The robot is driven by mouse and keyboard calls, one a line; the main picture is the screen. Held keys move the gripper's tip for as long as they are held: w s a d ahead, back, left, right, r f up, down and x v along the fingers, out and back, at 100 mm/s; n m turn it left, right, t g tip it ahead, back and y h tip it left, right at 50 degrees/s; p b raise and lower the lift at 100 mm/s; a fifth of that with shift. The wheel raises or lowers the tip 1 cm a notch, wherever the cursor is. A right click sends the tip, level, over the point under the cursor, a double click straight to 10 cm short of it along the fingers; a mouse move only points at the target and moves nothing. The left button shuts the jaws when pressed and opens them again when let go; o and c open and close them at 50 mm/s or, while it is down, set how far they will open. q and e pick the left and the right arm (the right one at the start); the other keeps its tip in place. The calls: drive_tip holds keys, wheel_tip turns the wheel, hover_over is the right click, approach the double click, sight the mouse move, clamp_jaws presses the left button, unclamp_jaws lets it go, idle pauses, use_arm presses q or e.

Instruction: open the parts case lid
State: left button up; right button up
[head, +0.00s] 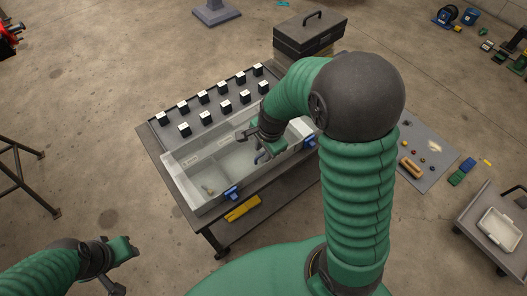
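The parts case (188,196) is a pale, see-through box on the dark workbench, with blue latches at its front (231,193) and right corner (309,142). Its inside shows, with a small item near the front left; I cannot tell whether a clear lid covers it. My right gripper (252,146) is over the right half of the case, its dark fingers apart and empty. I cannot tell whether it touches the case. My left gripper (122,266) is low at the left, away from the bench; its finger gap is unclear.
Rows of black-and-white blocks (205,98) stand along the bench's back. A dark toolbox (310,31) is behind it. A yellow item (242,208) lies on the lower shelf. A grey mat (432,170) with small parts and a cart (490,232) are at right. My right arm hides the middle.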

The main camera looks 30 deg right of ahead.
clamp_jaws()
drive_tip(key=shift+r, duration=0.1)
idle(1.3)
